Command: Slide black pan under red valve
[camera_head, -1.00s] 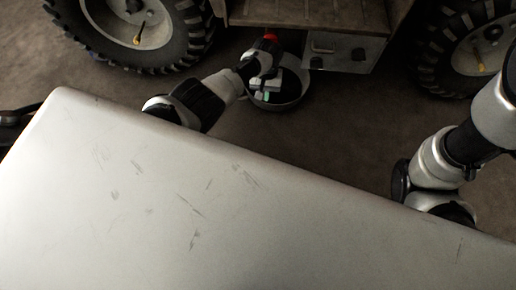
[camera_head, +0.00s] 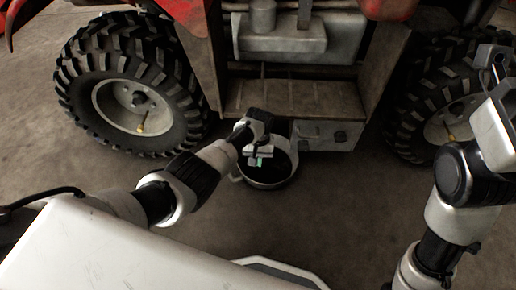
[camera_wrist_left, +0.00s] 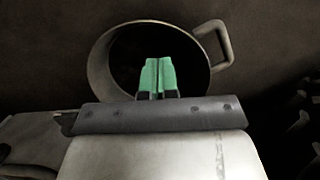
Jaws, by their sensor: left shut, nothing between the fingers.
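The black pan (camera_head: 268,181) sits on the floor in front of the vehicle's step, a round pan with a dark inside and a pale rim. In the left wrist view the pan (camera_wrist_left: 97,62) shows a loop handle (camera_wrist_left: 226,45) at its upper right. My left gripper (camera_head: 259,162) is over the pan, its green fingertips (camera_wrist_left: 158,75) shut together with nothing between them. I cannot tell whether they touch the pan. The red valve does not show clearly now.
A quad vehicle with a metal step (camera_head: 290,97) and a metal box (camera_head: 327,134) stands behind the pan. Large tyres stand at left (camera_head: 132,85) and right (camera_head: 440,100). Bare floor (camera_head: 335,200) is free to the right of the pan.

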